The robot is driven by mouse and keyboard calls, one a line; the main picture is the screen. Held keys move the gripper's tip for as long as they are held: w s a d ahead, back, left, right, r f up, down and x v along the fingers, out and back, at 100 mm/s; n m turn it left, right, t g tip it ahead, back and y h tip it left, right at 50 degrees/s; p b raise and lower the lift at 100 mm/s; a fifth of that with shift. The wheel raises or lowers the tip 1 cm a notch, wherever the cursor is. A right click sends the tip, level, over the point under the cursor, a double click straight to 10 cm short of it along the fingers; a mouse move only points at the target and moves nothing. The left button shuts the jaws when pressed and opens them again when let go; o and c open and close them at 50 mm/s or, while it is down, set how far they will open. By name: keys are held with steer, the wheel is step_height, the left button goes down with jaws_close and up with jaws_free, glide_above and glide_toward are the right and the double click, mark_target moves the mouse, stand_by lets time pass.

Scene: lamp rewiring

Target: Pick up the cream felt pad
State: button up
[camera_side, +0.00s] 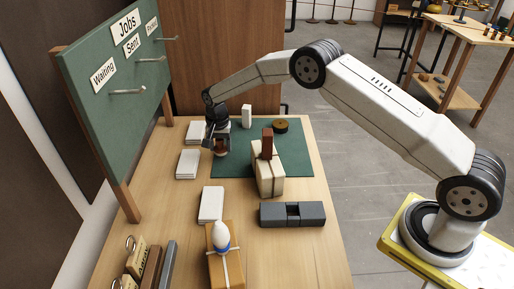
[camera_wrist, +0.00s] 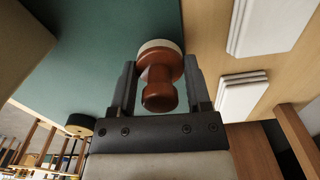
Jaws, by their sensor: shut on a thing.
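The cream felt pad (camera_wrist: 160,46) shows in the wrist view as a pale disc at the broad end of a turned red-brown wooden knob (camera_wrist: 157,92). My gripper (camera_wrist: 160,72) has its two dark fingers on either side of this knobbed piece and is shut on it. In the side view my gripper (camera_side: 220,145) points down near the left edge of the green mat (camera_side: 245,141), with the brown knob showing between the fingers. Whether the pad touches the mat cannot be told.
White card stacks (camera_side: 188,164) lie left of the mat. A green board (camera_side: 115,100) rises at left.

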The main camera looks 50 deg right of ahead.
step_height(320, 180, up, 8)
steer(key=shift+r, duration=0.25)
steer(key=shift+d, duration=0.1)
stand_by(0.6)
